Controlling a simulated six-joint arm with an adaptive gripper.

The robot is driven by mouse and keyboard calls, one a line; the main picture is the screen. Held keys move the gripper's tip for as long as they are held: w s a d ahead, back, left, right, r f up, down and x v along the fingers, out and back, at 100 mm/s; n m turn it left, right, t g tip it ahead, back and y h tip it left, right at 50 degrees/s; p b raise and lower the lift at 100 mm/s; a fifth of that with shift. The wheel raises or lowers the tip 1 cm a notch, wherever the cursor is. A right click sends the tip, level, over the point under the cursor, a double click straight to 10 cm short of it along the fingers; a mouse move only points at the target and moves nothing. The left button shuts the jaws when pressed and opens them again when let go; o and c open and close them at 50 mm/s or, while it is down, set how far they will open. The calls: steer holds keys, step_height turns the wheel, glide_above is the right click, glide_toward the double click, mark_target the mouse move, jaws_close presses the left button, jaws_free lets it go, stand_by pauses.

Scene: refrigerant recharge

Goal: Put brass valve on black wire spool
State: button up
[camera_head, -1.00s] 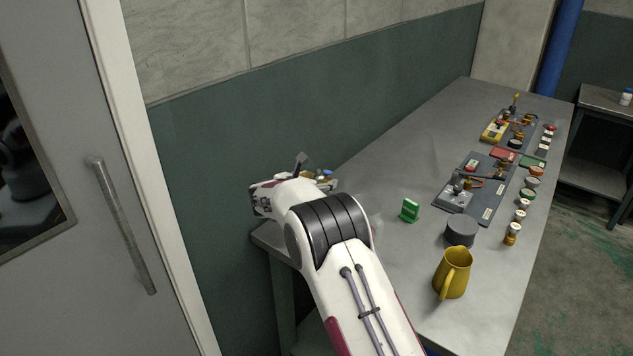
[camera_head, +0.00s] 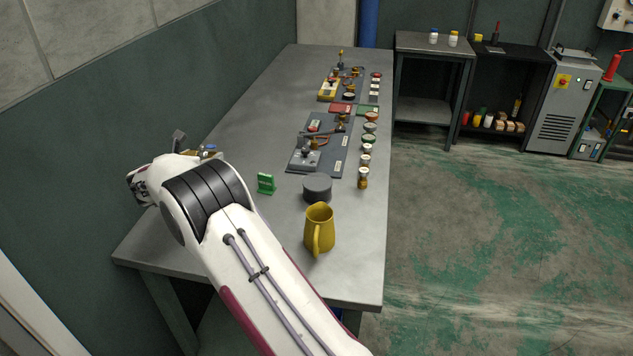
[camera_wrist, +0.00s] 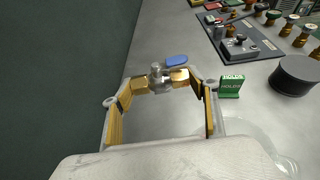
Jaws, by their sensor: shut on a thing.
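My gripper (camera_wrist: 160,80) is shut on the brass valve (camera_wrist: 157,71). In the wrist view the valve shows a silvery body and a blue lever between the fingertips. In the head view my arm hides most of the gripper, and only a bit of the valve's blue lever (camera_head: 210,147) shows over the table's left side. The black wire spool (camera_head: 317,189) looks like a squat dark grey cylinder. It stands on the table to the right of my gripper, clear of it, and shows in the wrist view (camera_wrist: 295,76). Its top is bare.
A green sign block (camera_head: 266,184) stands between my gripper and the spool. A yellow pitcher (camera_head: 319,230) stands just in front of the spool. The table's left rear area is clear.

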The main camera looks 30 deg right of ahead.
steer(key=s+d+r+m+g+h, duration=0.15)
steer(key=s+d, duration=0.25)
steer(key=d, duration=0.5)
steer(key=s+d+r+m+g+h, duration=0.15)
steer(key=s+d, duration=0.25)
steer(key=d, duration=0.6)
steer(key=m+g, duration=0.2)
glide_above(315, 184)
steer(key=shift+f+h, duration=0.15)
steer(key=shift+h, duration=0.15)
steer(key=shift+f, duration=3.1)
steer(key=shift+f, duration=1.9)
steer(key=shift+f, duration=0.1)
